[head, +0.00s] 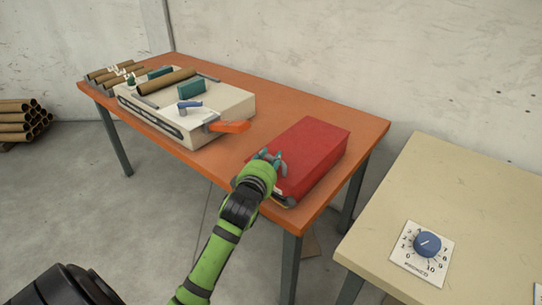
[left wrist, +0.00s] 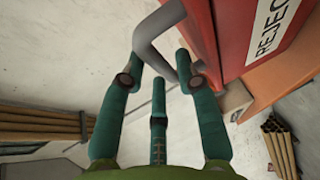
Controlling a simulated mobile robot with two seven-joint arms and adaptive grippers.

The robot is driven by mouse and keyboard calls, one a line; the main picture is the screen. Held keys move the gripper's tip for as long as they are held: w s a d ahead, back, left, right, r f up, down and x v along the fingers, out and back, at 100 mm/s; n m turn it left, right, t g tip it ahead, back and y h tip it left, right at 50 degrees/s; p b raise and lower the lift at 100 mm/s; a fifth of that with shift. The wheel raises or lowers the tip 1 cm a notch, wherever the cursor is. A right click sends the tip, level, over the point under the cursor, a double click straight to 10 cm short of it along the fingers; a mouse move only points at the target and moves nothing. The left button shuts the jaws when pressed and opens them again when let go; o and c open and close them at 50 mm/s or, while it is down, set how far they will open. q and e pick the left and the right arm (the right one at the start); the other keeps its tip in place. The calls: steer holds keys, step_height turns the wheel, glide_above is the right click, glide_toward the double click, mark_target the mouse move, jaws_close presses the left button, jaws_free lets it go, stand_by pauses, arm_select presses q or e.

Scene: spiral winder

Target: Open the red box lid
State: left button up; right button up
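The red box (head: 316,150) sits closed at the right end of the orange table. In the left wrist view its red side (left wrist: 235,35) fills the upper right, with a "REJECT" label (left wrist: 268,28). A bent grey handle (left wrist: 150,38) stands out from the box. My left gripper (head: 270,160) is at the box's near left side. In the left wrist view its teal fingers (left wrist: 160,68) are spread apart. The handle passes ahead of and between the fingertips, close to the right one; I cannot tell whether they touch. My right gripper is not in view.
A beige table (head: 465,190) with a blue dial (head: 428,243) is at the right.

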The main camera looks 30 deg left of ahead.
arm_select(q)
steer(key=shift+w+a+f, duration=0.1)
steer(key=shift+w+a, duration=0.1)
steer(key=shift+w, duration=0.5)
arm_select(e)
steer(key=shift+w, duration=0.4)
arm_select(q)
jaws_close()
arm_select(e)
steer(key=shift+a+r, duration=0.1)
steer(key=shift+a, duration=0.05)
